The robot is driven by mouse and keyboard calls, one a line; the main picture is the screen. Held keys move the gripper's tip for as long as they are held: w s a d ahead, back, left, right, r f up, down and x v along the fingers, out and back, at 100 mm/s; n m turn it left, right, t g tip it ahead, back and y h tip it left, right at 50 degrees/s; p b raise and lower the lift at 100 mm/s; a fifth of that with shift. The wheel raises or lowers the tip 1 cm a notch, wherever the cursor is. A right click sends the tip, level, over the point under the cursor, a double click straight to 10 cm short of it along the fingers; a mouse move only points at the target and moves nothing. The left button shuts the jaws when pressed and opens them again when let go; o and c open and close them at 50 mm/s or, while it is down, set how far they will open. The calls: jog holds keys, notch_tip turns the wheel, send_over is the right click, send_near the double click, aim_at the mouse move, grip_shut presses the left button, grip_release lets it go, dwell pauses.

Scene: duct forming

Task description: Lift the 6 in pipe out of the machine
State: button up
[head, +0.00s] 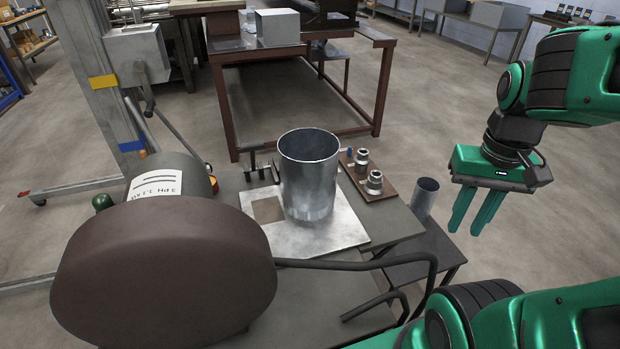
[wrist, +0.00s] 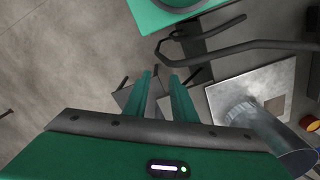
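A large open-topped grey metal pipe (head: 308,178) stands upright on a bright metal plate (head: 345,232) of the machine; I take it to be the 6 in pipe. In the wrist view the pipe (wrist: 268,135) is at the lower right. The machine's brown rounded housing (head: 165,265) and grey motor are left of the plate. My gripper (head: 472,228) is to the right of the pipe, well apart from it, fingers pointing down. In the wrist view my gripper (wrist: 161,76) has a gap between its fingers with nothing held.
A small grey cylinder (head: 425,196) stands on a low side table right of the machine. A brown board (head: 368,182) with metal fittings lies beside the pipe. A bent dark bar (head: 360,265) crosses in front. A brown-framed workbench (head: 230,70) stands behind.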

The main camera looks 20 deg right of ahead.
jog(key=w+a+r+n+h, duration=0.15)
jog(key=w+n, duration=0.25)
jog(key=w, duration=0.5)
jog(key=w+a+r+n, duration=0.2)
jog(key=w+r+n, duration=0.1)
jog(key=w, duration=0.6)
jog(key=w+a+n, duration=0.2)
jog(key=w+a, duration=0.1)
jog(key=w, duration=0.3)
jog(key=w+a+n, duration=0.3)
jog(key=w+a, duration=0.1)
jog(key=w, duration=0.2)
jog(key=w+a+n+t+y, duration=0.1)
jog(key=w+a+n, duration=0.2)
jog(key=w, duration=0.3)
jog(key=shift+w+a, duration=0.1)
jog(key=shift+a, duration=0.35)
jog(key=shift+w+a+f+n+g+y, duration=0.3)
jog(key=shift+w+a+f+n, duration=0.3)
jog(key=shift+w+a+f, duration=0.3)
jog(key=shift+a+f, duration=0.1)
jog(key=shift+f, duration=0.4)
send_over(317, 158)
jog(key=f, duration=0.4)
jog(key=shift+d+f, duration=0.2)
jog(key=shift+f, duration=0.1)
jog(key=shift+w+a+f, duration=0.1)
jog(key=shift+a+f, duration=0.05)
jog(key=shift+f, duration=2.9)
grip_shut()
